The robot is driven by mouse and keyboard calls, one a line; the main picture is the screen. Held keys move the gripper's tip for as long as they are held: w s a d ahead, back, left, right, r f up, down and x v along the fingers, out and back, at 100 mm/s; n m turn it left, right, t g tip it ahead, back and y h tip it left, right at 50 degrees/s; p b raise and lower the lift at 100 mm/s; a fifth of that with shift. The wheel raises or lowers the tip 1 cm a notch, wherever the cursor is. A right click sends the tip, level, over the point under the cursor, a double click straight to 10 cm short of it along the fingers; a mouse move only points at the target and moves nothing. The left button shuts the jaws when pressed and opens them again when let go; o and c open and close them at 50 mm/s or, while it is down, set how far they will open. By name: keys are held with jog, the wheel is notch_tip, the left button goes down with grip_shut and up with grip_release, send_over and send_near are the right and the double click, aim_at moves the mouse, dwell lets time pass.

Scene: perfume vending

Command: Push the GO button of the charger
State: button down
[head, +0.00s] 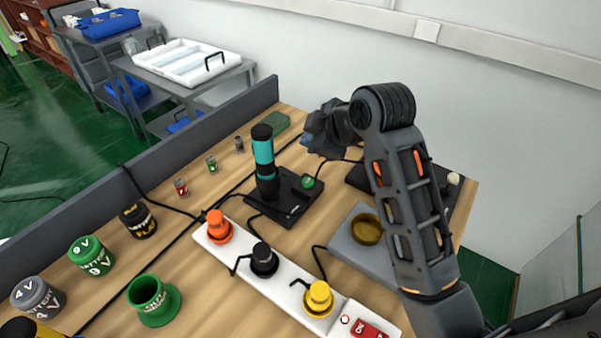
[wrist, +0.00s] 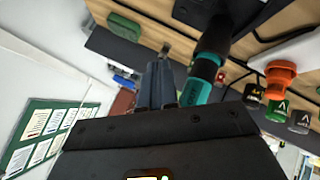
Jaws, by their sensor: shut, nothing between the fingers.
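The charger (head: 283,216) is a black base on the wooden table, with a teal and black cylinder (head: 263,160) standing upright in it. A green round button (head: 308,183) sits at its right corner; I take it for the GO button, though no lettering is readable. My gripper (head: 312,143) is shut and empty, above and behind the button, apart from it. In the wrist view the shut fingers (wrist: 160,85) show beside the teal cylinder (wrist: 203,75); the button is not seen there.
A white power strip (head: 284,283) with orange, black and yellow plugs lies in front. Several battery jars, including a green one (head: 92,256), stand left. A grey base with a brass dish (head: 367,229) is at right. Cables cross the table; a dark panel (head: 150,162) edges it.

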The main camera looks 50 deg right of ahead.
aim_at(310, 184)
jog(key=shift+f, duration=0.15)
jog(key=shift+f+b, duration=2.6)
jog(key=shift+f, duration=1.65)
jog(key=shift+f, duration=0.1)
jog(key=shift+f, duration=0.3)
jog(key=shift+f, duration=0.5)
jog(key=shift+r, duration=0.1)
jog(key=shift+r+p, duration=0.85)
